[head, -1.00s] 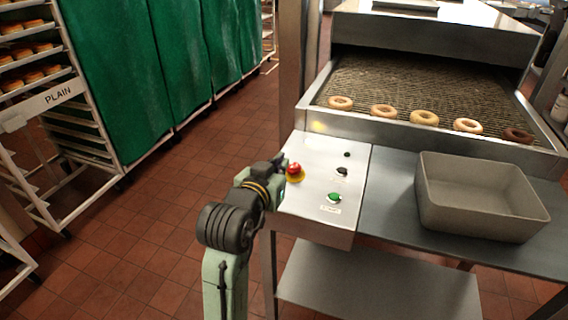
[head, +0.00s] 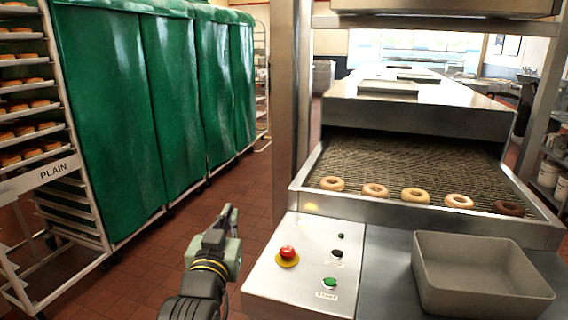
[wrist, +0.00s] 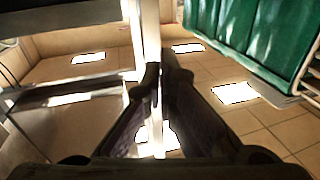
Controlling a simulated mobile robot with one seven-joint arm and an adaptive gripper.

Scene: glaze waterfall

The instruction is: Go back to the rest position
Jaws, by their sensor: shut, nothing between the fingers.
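My gripper (head: 229,222) is in the lower middle of the head view, left of the control panel (head: 312,257) and apart from it. Its fingers point up and away, over the tiled floor. In the wrist view my gripper (wrist: 160,75) shows its two dark fingers with their tips together and nothing held. The panel carries a red button on a yellow base (head: 287,256), a green button (head: 329,284) and dark knobs.
Several donuts lie in a row on the mesh conveyor (head: 400,165). A grey bin (head: 478,248) stands right of the panel. Green-covered racks (head: 150,100) and a rack marked PLAIN (head: 52,172) line the left. Red floor tiles between are clear.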

